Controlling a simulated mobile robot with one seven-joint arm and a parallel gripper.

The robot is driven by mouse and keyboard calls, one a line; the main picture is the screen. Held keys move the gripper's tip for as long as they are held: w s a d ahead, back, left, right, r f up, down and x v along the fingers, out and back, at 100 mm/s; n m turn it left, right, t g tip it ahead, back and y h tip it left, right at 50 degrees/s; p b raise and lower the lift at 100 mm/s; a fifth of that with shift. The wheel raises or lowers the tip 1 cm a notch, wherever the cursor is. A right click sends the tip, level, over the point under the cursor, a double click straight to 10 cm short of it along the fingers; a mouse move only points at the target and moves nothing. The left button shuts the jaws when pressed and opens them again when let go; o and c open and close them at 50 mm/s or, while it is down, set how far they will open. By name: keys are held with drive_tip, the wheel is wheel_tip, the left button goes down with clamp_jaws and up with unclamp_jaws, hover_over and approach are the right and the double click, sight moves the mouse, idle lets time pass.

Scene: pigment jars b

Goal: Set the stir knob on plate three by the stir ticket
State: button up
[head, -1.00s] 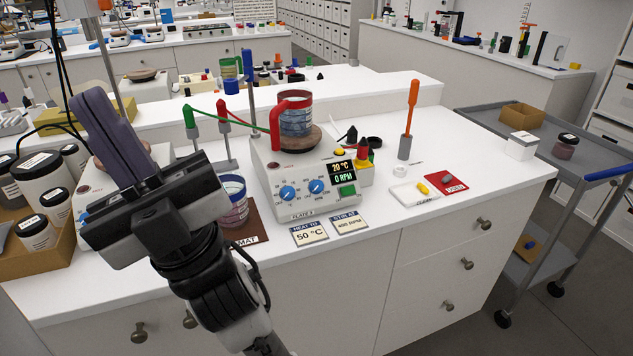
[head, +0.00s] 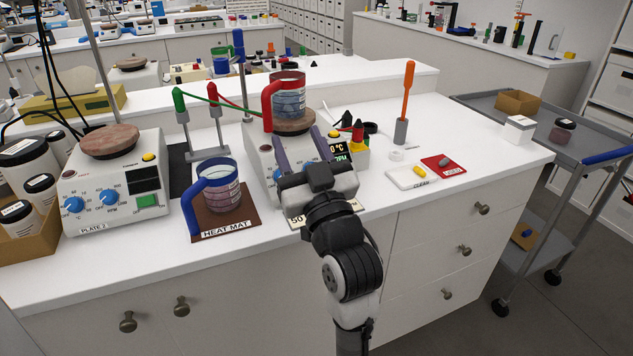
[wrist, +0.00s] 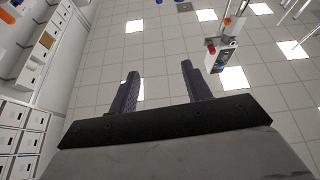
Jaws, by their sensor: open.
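Plate three (head: 256,160) stands on the bench with a red-handled beaker (head: 288,98) on its round top. My gripper (head: 298,138) is open, its fingers apart and empty in front of and over the plate's panel in the head view. The stir knob (head: 307,167), the blue right-hand one, shows only in part between the fingers. The display (head: 339,152) is partly covered. The stir ticket (head: 352,206) is mostly hidden behind my gripper, its value unreadable. The heat ticket (head: 296,222) shows "50". In the wrist view, my open fingers (wrist: 160,88) have nothing between them.
A blue-handled beaker (head: 222,190) stands on the heat mat (head: 245,222), left of plate three. Plate 2 (head: 118,180) is further left. A clean tray (head: 402,178) and red used mat (head: 436,168) lie to the right. The front right bench top is clear.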

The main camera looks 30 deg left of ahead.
drive_tip(key=w+d+f+g+h+b, duration=0.1)
drive_tip(key=w+d+f+g+h, duration=0.15)
drive_tip(key=f, duration=0.45)
drive_tip(key=w+d+f+g+h, duration=0.1)
drive_tip(key=w+d+f+h, duration=0.1)
drive_tip(key=d+f, duration=0.35)
drive_tip(key=shift+m, duration=0.4)
drive_tip(key=p+x, duration=0.1)
drive_tip(key=x, duration=0.3)
drive_tip(key=p+x, duration=0.1)
drive_tip(key=x, duration=0.4)
drive_tip(key=f+p+x, duration=0.1)
drive_tip(key=x, duration=0.4)
drive_tip(key=shift+s+a, duration=0.2)
drive_tip(key=shift+s, duration=0.1)
drive_tip(key=shift+w+a, duration=0.35)
drive_tip(key=shift+a, duration=0.05)
drive_tip(key=c, duration=1)
drive_tip(key=shift+r+m+t+p, duration=0.1)
drive_tip(key=shift+m+t+p, duration=0.2)
drive_tip(key=shift+t+p, duration=0.2)
